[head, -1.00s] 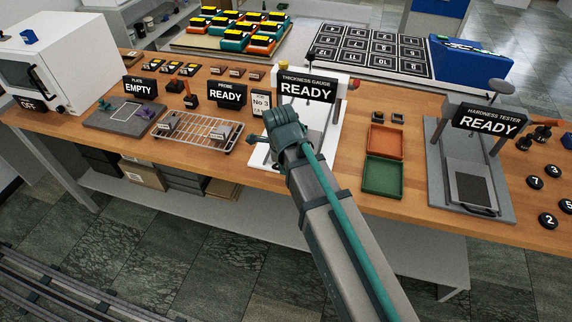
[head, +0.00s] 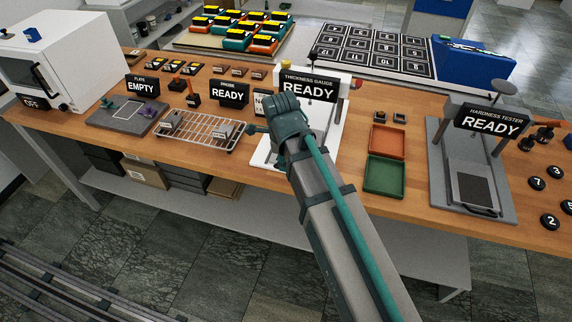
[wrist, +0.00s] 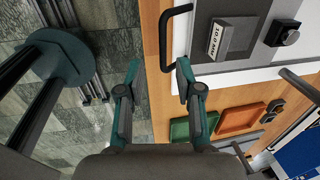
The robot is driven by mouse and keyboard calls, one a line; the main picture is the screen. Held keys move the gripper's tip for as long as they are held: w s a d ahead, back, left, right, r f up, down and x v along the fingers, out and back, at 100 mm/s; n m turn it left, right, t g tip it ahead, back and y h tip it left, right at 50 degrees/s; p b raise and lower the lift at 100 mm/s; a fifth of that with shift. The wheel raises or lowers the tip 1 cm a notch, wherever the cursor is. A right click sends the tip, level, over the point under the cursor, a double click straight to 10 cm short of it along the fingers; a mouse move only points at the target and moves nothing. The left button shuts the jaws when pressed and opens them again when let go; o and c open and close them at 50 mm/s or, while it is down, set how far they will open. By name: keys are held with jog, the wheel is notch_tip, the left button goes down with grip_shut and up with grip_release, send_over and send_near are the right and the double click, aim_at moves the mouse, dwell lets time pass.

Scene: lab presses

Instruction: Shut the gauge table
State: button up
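The thickness gauge (head: 335,98) is a white stand with a READY sign, in the middle of the bench in the head view. My arm hides much of its base and table there. In the wrist view the gauge table (wrist: 225,63) is a grey plate with a black bar handle (wrist: 166,38) at its front. A small labelled block (wrist: 228,38) lies on it. My gripper (wrist: 158,72) is open and empty, its two fingers apart near the handle and above the bench's front edge. I cannot tell whether a finger touches the handle.
A wire rack (head: 200,132) stands left of the gauge. An orange tray (head: 387,141) and a green tray (head: 385,174) lie to its right. The hardness tester (head: 470,160) stands farther right.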

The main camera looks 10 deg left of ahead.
notch_tip(320, 180, up, 8)
jog(key=s, duration=0.1)
jog(key=shift+s+f, duration=0.2)
jog(key=shift+f, duration=0.05)
dwell(0.4)
